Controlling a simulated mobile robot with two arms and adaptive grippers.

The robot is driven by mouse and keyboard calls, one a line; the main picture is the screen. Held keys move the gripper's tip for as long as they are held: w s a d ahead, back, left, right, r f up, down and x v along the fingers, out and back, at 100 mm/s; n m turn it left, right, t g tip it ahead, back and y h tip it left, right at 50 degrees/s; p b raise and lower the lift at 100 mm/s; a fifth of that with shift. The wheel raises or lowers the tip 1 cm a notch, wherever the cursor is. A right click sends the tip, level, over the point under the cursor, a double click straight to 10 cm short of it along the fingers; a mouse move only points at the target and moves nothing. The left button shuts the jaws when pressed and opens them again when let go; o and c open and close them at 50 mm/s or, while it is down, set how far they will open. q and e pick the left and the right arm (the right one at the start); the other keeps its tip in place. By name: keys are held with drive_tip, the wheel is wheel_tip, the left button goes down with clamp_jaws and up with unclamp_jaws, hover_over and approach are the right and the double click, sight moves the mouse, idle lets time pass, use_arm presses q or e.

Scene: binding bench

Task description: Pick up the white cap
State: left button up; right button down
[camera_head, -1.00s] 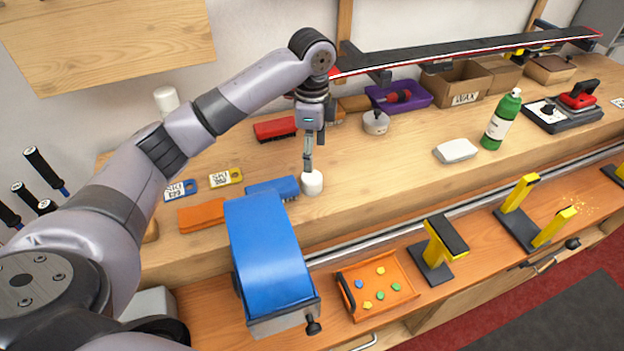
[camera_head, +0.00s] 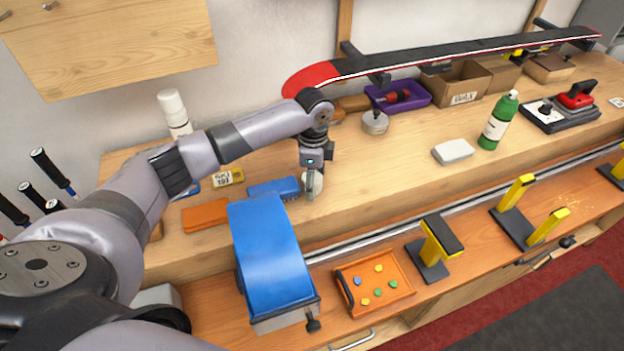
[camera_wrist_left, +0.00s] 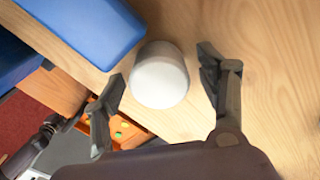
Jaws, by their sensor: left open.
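The white cap (camera_head: 317,183) stands on the wooden bench top, just right of a blue brush-like block (camera_head: 273,189). In the left wrist view the cap (camera_wrist_left: 160,80) shows as a pale round top. My left gripper (camera_head: 311,186) is low over the cap and partly hides it in the head view. In the left wrist view my left gripper (camera_wrist_left: 163,70) is open, with one finger on each side of the cap and a visible gap on both sides.
A blue vise-like block (camera_head: 268,255) stands in front of the cap, with an orange tray (camera_head: 385,305) on the lower shelf. An orange block (camera_head: 206,215) lies to the left. A grey round pot (camera_head: 375,124) is behind. The bench right of the cap is clear.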

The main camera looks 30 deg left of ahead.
use_arm(q)
drive_tip(key=shift+c, duration=0.2)
drive_tip(key=c, duration=0.7)
drive_tip(key=shift+c, duration=0.2)
drive_tip(key=shift+r, duration=0.2)
